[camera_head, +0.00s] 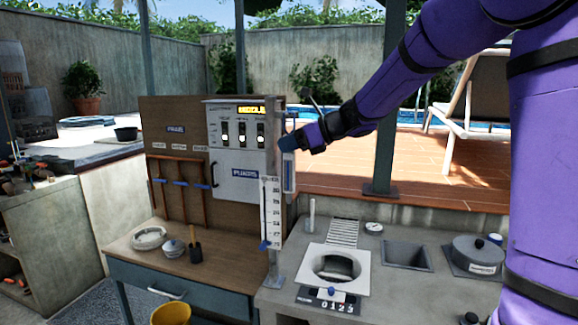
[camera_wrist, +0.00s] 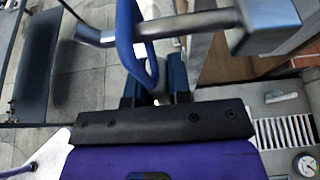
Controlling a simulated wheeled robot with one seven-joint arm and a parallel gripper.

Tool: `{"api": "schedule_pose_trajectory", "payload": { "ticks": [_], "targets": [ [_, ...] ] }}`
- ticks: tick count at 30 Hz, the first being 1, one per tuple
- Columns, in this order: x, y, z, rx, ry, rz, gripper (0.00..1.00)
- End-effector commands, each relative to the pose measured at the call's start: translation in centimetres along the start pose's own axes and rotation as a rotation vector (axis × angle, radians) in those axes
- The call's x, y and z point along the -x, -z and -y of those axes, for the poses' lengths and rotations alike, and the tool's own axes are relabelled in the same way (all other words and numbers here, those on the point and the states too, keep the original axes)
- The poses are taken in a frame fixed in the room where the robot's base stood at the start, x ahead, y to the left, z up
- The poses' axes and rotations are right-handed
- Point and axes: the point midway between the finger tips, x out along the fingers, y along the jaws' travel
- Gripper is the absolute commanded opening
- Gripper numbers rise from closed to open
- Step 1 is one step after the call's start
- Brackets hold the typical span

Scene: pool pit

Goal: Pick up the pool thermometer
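A slim pool thermometer (camera_head: 288,176) with a pale tube and blue edges hangs upright on the side of the grey post, right of the white scale board. My gripper (camera_head: 290,143) is at its top end. In the wrist view, a blue loop (camera_wrist: 126,38) passes around a grey metal hook (camera_wrist: 190,24) and reaches down toward my gripper (camera_wrist: 155,92). The two dark fingers stand apart, with the lower part of the loop at or between them. I cannot tell whether they touch it. The thermometer's body is not clearly visible in the wrist view.
The post with its scale board (camera_head: 271,212) and the control panel (camera_head: 237,125) stand close left of my gripper. Below is a concrete counter with a round skimmer opening (camera_head: 333,266), a dial gauge (camera_head: 374,227) and a lidded pot (camera_head: 478,252). The air right of the post is free below my arm.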

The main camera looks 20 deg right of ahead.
Motion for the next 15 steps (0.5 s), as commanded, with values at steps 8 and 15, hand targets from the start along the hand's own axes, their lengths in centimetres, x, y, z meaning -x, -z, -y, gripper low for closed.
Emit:
{"api": "schedule_pose_trajectory", "payload": {
  "ticks": [8,15],
  "targets": [
    [0.02,0.01,0.0,0.0,0.0,0.0,0.0],
    [0.23,-0.51,0.0,0.002,0.0,0.0,0.0]
  ]
}}
